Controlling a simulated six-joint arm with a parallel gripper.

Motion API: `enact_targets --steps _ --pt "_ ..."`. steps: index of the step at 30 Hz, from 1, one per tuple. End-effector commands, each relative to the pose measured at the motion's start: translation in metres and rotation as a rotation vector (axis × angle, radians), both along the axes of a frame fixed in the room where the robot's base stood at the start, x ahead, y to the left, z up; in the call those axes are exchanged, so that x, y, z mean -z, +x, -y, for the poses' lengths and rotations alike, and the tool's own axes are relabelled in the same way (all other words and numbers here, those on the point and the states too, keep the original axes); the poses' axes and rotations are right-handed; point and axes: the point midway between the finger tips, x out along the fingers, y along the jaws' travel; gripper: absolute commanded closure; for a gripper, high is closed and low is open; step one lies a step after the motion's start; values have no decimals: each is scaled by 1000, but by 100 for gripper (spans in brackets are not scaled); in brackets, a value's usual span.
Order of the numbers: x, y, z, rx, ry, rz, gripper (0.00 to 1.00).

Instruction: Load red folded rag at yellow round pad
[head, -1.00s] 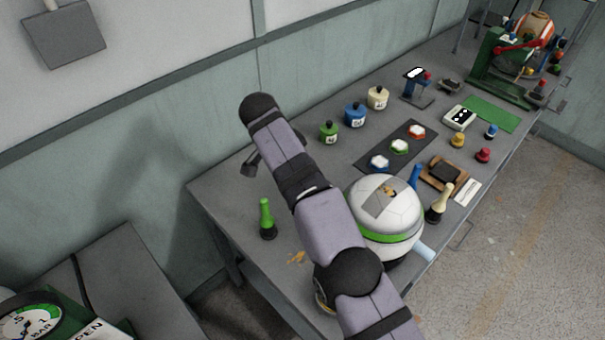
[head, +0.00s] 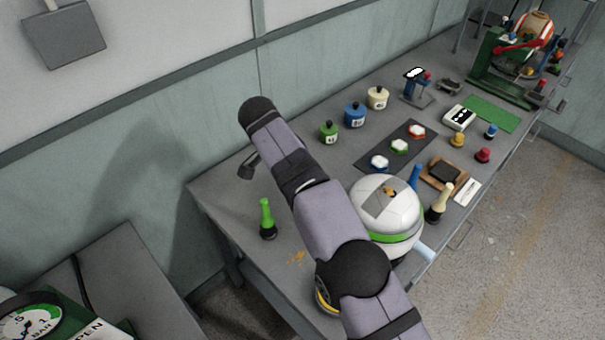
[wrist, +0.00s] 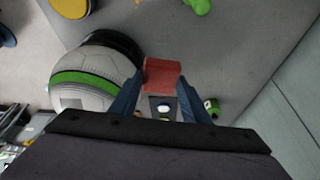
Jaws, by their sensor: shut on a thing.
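My gripper (wrist: 162,88) shows in the wrist view with its two blue fingers closed on a red folded rag (wrist: 162,72). The rag is held at the fingertips, above the bench beside the large white ball (wrist: 85,85) with its green band. In the head view my arm hides the fingers and the rag. A yellow round thing (wrist: 5,36), perhaps the yellow pad, is cut off at the upper left of the wrist view, well apart from the rag. A yellow and blue rim (head: 322,300) also peeks out behind my arm in the head view.
The ball stands close to my arm on the bench (head: 225,195). A green-handled tool (head: 266,217) stands at left. Several jars, including a blue one (head: 355,115), a dark mat (head: 400,147) with coloured pieces, and a green press (head: 500,75) lie farther back.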

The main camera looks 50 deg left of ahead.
Motion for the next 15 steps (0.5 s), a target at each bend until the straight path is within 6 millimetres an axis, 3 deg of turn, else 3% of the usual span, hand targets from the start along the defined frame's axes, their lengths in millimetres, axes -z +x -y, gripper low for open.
enact_targets --steps 8,15 --pt "15 -18 31 171 3 -12 76" --pt "31 -38 73 330 2 -15 76"
